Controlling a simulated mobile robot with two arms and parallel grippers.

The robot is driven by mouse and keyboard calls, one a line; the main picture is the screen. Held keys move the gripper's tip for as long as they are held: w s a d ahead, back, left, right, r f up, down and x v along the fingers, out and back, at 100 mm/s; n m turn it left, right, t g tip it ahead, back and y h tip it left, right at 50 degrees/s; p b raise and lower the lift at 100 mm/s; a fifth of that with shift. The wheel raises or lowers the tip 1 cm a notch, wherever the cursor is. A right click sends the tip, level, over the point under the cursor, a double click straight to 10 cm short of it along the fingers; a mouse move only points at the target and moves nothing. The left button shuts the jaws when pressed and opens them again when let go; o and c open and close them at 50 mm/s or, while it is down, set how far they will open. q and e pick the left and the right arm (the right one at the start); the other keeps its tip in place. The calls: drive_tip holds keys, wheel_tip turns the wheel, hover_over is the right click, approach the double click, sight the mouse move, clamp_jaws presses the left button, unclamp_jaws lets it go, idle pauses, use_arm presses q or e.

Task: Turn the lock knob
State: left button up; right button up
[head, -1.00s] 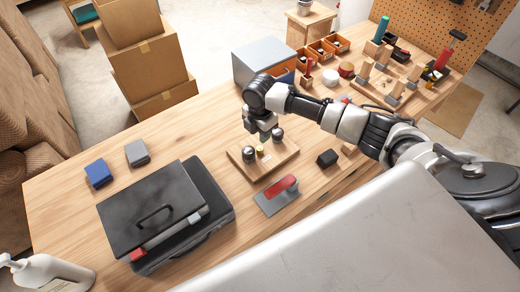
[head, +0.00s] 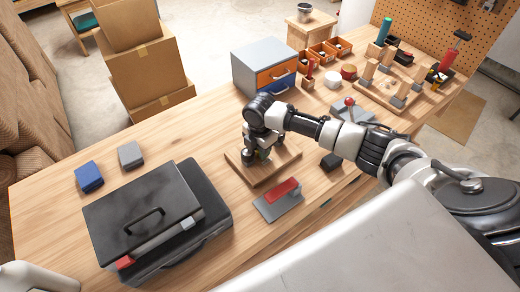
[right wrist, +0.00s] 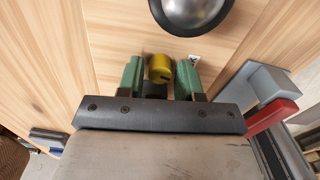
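The lock knob (right wrist: 160,68) is a small yellow cylinder with a dark slot, on a light wooden board (head: 284,169) on the workbench. My right gripper (right wrist: 160,78) has its two green fingers apart, one on each side of the yellow knob. Narrow gaps seem to show between knob and fingers, so I see no firm hold. In the head view my right gripper (head: 263,153) is low over the board and mostly hides the yellow knob. A round metal knob (right wrist: 190,10) is just beyond it in the wrist view. My left gripper is not in view.
A grey tool with a red handle (head: 279,199) lies in front of the board. A drawer cabinet (head: 266,68) stands behind. Bare bench lies left of the board.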

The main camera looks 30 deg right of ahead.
drive_tip(key=c, duration=0.5)
drive_tip(key=shift+s+r+m+p, duration=0.1)
drive_tip(key=shift+r+m+p, duration=0.15)
drive_tip(key=shift+m+p, duration=0.7)
drive_tip(key=shift+f+m+p, duration=0.1)
drive_tip(key=shift+m+p, duration=0.15)
drive_tip(key=shift+p, duration=0.05)
drive_tip(key=shift+f, duration=0.15)
drive_tip(key=shift+r+m+p, duration=0.25)
drive_tip(key=shift+m+p, duration=0.55)
drive_tip(key=shift+m, duration=0.1)
drive_tip(key=shift+f+m, duration=0.1)
drive_tip(key=shift+m, duration=0.3)
drive_tip(key=shift+f, duration=0.2)
drive_tip(key=o, duration=0.5)
